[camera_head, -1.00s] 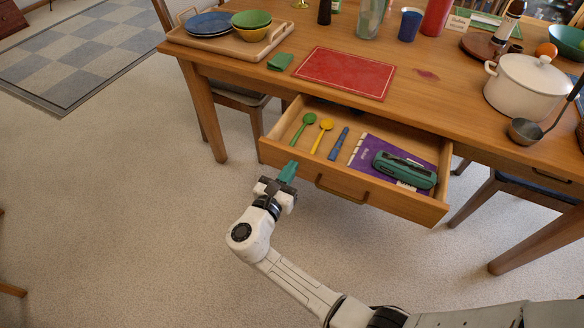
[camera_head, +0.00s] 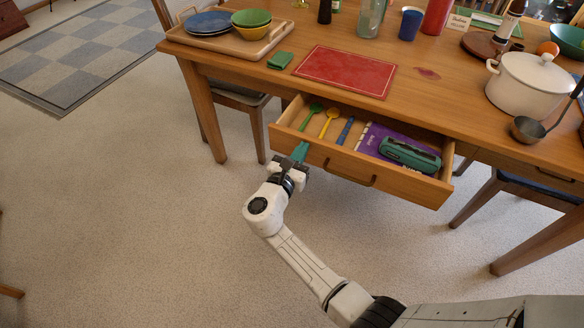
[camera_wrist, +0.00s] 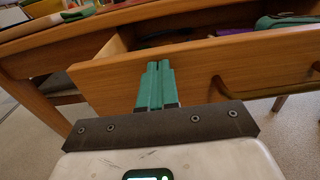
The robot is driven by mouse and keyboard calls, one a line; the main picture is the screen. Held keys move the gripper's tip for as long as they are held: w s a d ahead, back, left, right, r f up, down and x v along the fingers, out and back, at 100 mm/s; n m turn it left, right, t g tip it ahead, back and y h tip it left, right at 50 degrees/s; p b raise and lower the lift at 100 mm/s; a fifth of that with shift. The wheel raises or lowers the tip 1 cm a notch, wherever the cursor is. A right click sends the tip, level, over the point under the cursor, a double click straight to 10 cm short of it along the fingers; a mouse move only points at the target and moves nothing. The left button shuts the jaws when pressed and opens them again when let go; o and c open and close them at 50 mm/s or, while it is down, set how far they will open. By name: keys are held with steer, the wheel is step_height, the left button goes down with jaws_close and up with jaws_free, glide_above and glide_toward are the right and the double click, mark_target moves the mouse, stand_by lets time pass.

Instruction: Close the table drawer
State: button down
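The table drawer (camera_head: 330,167) is partly open under the wooden table (camera_head: 440,95). Its front also fills much of the wrist view (camera_wrist: 200,75). A dark handle (camera_head: 350,177) sits at the middle of the front. My gripper (camera_head: 300,150) is at the left part of the drawer front, left of the handle. Its teal fingers are together, with nothing seen between them, and their tips seem to touch the front (camera_wrist: 158,64). In the drawer lie a green spoon, a yellow spoon, a blue item, a purple booklet and a teal case (camera_head: 410,154).
On the table are a red mat (camera_head: 345,72), a wooden tray (camera_head: 230,40) with dishes, a white pot (camera_head: 530,82) and a ladle (camera_head: 526,130). Chairs stand under the table at left and right.

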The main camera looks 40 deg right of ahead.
steer(key=b+x, duration=0.5)
steer(key=x, duration=0.6)
steer(key=b+x, duration=0.5)
steer(key=x, duration=0.7)
steer(key=shift+d+f, duration=0.1)
steer(key=shift+f, duration=0.15)
steer(key=shift+d, duration=0.2)
steer(key=shift+w+r, duration=0.15)
steer(key=shift+r, duration=0.05)
steer(key=shift+d+r, duration=0.1)
steer(key=shift+r, duration=0.05)
